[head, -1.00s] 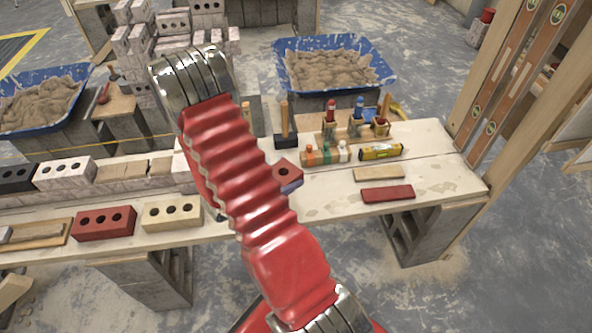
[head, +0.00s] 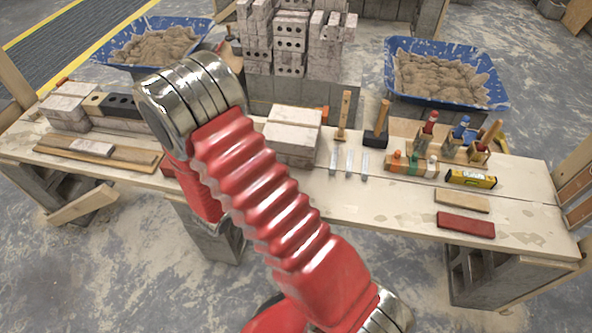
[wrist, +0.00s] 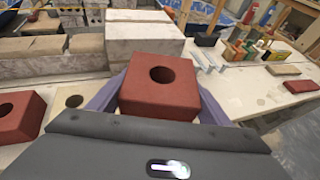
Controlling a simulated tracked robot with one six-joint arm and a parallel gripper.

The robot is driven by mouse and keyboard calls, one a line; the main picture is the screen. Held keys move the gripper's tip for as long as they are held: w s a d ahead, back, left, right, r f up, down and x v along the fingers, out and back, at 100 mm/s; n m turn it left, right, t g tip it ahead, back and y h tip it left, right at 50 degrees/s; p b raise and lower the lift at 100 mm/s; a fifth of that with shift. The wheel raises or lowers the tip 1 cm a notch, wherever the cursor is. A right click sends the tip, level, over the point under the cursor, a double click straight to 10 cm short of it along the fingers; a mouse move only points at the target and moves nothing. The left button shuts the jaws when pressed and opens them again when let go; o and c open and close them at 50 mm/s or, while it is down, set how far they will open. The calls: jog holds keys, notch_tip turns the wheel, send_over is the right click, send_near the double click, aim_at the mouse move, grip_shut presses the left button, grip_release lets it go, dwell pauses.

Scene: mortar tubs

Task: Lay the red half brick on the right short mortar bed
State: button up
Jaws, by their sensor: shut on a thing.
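The red half brick (wrist: 160,85), with one round hole in its top, sits between the purple fingers of my gripper (wrist: 160,100) in the wrist view. The gripper is shut on it, and the brick looks level. Two tan, mortar-like patches lie on the low wall to its left: a left one (wrist: 30,48) and a right short mortar bed (wrist: 86,42). The brick is in front of and right of them, apart from both. In the head view my arm hides the gripper, the brick and the beds.
Pale stacked blocks (head: 294,127) stand right of the beds. A red brick (wrist: 17,115) and a cream brick (wrist: 70,105) lie at the left front. Hammers, bottles and a yellow level (head: 470,179) crowd the bench's right; blue mortar tubs (head: 445,75) stand behind.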

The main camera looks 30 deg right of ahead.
jog(key=a+n+t, duration=0.1)
jog(key=a, duration=0.6)
jog(key=shift+w+a+n+t+y, duration=0.3)
jog(key=shift+w+a+y, duration=0.05)
jog(key=shift+w+y, duration=0.05)
jog(key=shift+s+a+r, duration=0.1)
